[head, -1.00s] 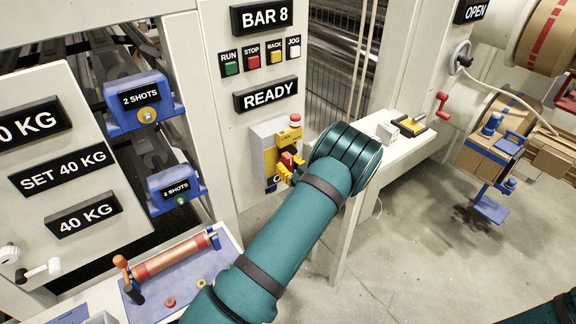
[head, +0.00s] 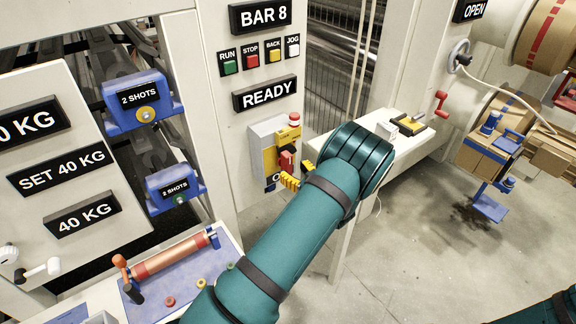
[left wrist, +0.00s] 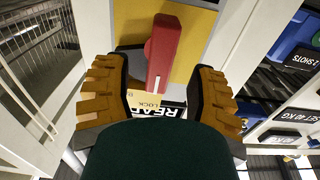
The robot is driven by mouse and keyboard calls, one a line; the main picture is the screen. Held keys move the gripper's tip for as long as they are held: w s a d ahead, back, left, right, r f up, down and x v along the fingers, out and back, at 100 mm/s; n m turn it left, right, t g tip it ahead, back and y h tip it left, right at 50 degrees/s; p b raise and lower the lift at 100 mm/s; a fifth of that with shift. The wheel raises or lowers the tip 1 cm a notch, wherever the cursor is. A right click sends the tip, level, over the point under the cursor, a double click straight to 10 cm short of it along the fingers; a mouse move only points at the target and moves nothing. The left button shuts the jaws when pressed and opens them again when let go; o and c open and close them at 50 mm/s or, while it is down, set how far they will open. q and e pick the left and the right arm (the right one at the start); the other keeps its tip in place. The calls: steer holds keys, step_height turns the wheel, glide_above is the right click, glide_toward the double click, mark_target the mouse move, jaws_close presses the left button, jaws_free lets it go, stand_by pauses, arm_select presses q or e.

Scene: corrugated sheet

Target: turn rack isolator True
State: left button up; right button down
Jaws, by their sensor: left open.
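The rack isolator is a grey box (head: 262,135) with a yellow plate and a red handle (head: 287,161), on the white panel below the READY sign. In the left wrist view the red handle (left wrist: 164,50) stands out against the yellow plate (left wrist: 196,40). My left gripper (head: 298,174) is at the box's lower right, mostly hidden behind my teal wrist. In the left wrist view my left gripper (left wrist: 161,92) is open, its yellow-padded fingers apart on either side of the handle's near end. Contact with the handle is not visible. My right gripper is out of view.
RUN, STOP, BACK and JOG buttons (head: 262,56) sit above the READY sign (head: 265,94). A red-topped knob (head: 294,119) is close above the isolator. A white ledge (head: 400,150) lies right of my wrist. A blue tray (head: 180,277) holds a red roller at lower left.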

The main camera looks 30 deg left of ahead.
arm_select(q)
steer(key=v, duration=0.8)
steer(key=shift+a, duration=0.1)
steer(key=s+d+f+m+h, duration=0.2)
steer(key=f+m+h, duration=0.1)
steer(key=f+h, duration=0.3)
steer(key=s+d+f+m+h, duration=0.2)
steer(key=s+f+m+h, duration=0.1)
steer(key=f+h, duration=0.3)
steer(key=s+d+m+g+h, duration=0.2)
steer(key=s+d, duration=0.4)
steer(key=s, duration=0.3)
steer(key=s+d+f+m+g+h, duration=0.1)
steer(key=s+d+m+g+h, duration=0.2)
steer(key=s+d+h, duration=0.3)
steer(key=s+d+m, duration=0.1)
steer(key=s, duration=0.2)
steer(key=shift+f+h, duration=0.3)
